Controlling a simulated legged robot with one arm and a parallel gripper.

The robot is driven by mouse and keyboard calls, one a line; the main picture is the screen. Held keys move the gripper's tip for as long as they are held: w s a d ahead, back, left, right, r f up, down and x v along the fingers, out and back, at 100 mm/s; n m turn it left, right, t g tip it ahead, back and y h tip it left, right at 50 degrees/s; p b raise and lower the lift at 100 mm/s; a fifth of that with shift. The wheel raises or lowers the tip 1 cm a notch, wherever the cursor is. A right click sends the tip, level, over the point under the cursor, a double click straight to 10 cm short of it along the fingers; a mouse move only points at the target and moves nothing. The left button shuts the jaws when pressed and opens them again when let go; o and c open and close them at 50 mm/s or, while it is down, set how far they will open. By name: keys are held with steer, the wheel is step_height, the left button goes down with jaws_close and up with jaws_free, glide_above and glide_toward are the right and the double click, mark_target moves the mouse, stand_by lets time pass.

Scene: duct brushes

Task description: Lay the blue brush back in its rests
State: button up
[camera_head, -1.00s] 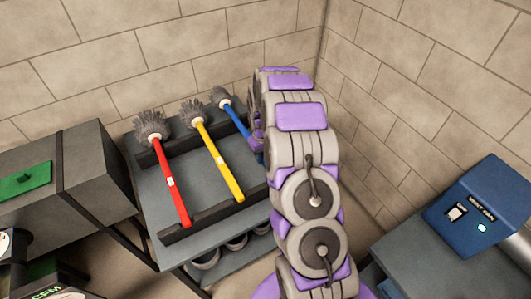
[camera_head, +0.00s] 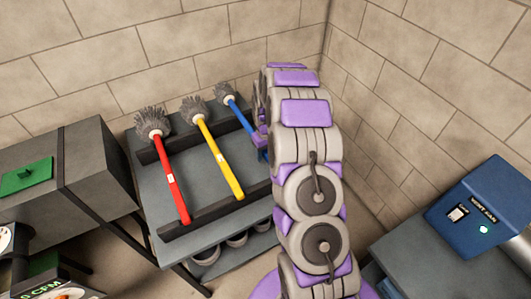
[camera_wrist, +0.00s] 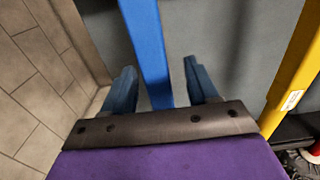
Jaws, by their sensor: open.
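The blue brush (camera_head: 239,114) lies parallel to the other brushes at the right of the rack, its grey bristle head toward the wall, apparently over the rear rest bar (camera_head: 147,157). My arm hides its lower handle and the right part of the front rest bar (camera_head: 196,222), so its seating there cannot be told. In the wrist view its blue handle (camera_wrist: 147,45) runs between the two fingers of my gripper (camera_wrist: 160,85). The fingers are open, with a visible gap on each side of the handle.
The yellow brush (camera_head: 218,160) and red brush (camera_head: 170,174) lie across the rest bars to the left. The stone wall stands behind and to the right. A dark grey cabinet (camera_head: 95,165) is at the left, a blue box (camera_head: 476,208) at the right.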

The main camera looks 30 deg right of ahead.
step_height(320, 180, up, 17)
steer(key=p, duration=0.3)
steer(key=s+a+r, duration=0.6)
steer(key=s, duration=0.1)
steer(key=s+a+r, duration=0.2)
steer(key=s+a, duration=0.1)
steer(key=s, duration=0.8)
steer(key=s+a+r+g, duration=0.1)
steer(key=s+a, duration=0.3)
steer(key=s, duration=0.7)
steer(key=s+a+r, duration=0.2)
steer(key=s+a, duration=0.1)
steer(key=s, duration=0.8)
steer(key=shift+a+r+g, duration=0.25)
steer(key=shift+r+g, duration=0.05)
steer(key=shift+g, duration=0.1)
steer(key=shift+w, duration=0.1)
